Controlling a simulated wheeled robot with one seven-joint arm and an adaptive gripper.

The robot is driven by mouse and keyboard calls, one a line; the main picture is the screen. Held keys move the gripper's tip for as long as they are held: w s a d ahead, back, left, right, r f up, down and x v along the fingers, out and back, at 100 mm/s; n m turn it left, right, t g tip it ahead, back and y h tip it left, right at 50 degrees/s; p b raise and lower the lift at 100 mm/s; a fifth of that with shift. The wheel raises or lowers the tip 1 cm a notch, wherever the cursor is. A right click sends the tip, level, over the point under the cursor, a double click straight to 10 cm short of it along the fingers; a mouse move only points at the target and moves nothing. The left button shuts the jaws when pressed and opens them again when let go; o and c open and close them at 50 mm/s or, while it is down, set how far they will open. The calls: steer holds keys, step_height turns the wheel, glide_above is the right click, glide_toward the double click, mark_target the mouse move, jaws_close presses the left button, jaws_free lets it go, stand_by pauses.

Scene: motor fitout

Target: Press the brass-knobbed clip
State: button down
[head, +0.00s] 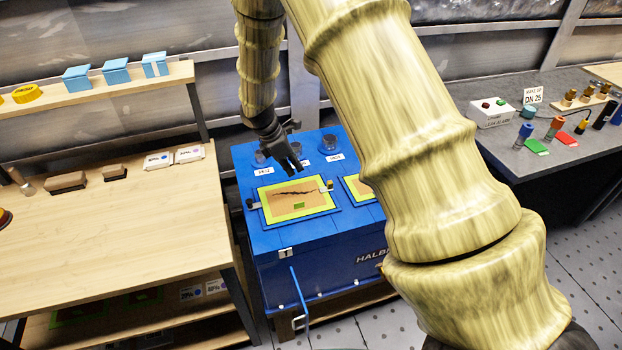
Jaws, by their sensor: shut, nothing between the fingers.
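The brass-knobbed clip (327,187) sits at the right edge of a yellow-green framed panel (312,211) on top of a blue cabinet (272,268). A second clip with a dark knob (250,204) sits at the panel's left edge. The panel has a tan face with a jagged dark crack and a small green patch. My gripper (297,168) is dark, points down and is shut and empty. In the picture it appears above the panel's far edge, up and left of the brass-knobbed clip, apart from it. Its exact height is hard to tell.
Round dark fittings (329,143) stand behind the panel. A second framed panel (357,188) is partly hidden by my arm. A wooden bench (150,235) with blocks is at left, below a shelf (110,92) with blue boxes. A grey table (560,172) with fittings is at right.

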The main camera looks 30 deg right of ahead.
steer(key=p, duration=0.3)
glide_toward(321, 189)
steer(key=f, duration=0.1)
steer(key=a+f, duration=0.1)
steer(key=f, duration=0.1)
steer(key=a+f, duration=0.1)
steer(key=f, duration=0.1)
steer(key=shift+f, duration=0.1)
steer(key=d+p, duration=0.2)
steer(key=d, duration=0.1)
steer(key=shift+s, duration=0.3)
steer(key=shift+s+d+f, duration=0.15)
steer(key=shift+d+f, duration=0.05)
steer(key=shift+d, duration=0.25)
steer(key=shift+d, duration=0.1)
